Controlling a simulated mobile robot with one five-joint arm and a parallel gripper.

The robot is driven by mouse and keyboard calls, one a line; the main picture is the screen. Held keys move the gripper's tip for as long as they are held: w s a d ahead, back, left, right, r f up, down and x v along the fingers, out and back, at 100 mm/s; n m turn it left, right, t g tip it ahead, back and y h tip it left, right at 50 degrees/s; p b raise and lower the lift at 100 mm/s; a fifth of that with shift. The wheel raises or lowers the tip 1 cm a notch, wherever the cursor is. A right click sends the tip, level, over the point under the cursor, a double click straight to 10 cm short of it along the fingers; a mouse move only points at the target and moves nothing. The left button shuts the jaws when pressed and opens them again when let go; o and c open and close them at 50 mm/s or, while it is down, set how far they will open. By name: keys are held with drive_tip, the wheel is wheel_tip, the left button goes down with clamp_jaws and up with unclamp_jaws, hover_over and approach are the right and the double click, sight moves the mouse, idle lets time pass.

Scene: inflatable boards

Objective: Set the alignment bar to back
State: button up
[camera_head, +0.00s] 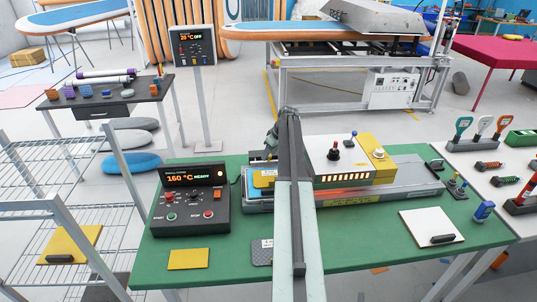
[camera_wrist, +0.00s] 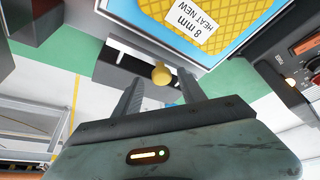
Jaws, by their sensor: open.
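My gripper (camera_wrist: 161,82) is open in the wrist view, with its two dark fingers spread. A small round yellow knob (camera_wrist: 161,74) shows between the fingertips, on or next to a dark grey bar-like part; no grip on it shows. I cannot tell for sure that this is the alignment bar. In the head view my gripper is beside the left end of the grey machine (camera_head: 410,191), mostly hidden by my arm. A yellow pad (camera_wrist: 207,15) labelled "8 mm HEAT NEW" lies on a blue surface by the knob; it also shows in the head view (camera_head: 264,180).
A control box (camera_head: 188,199) reading 160 °C READY stands left of the machine on the green table (camera_head: 345,270). A white and yellow housing (camera_head: 352,163) with knobs sits on the machine. A white board (camera_head: 431,228) lies at right, a yellow sheet (camera_head: 189,259) at front left.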

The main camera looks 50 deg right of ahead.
drive_tip(key=p+v, duration=0.7)
drive_tip(key=shift+r, duration=0.4)
drive_tip(key=shift+s, duration=0.15)
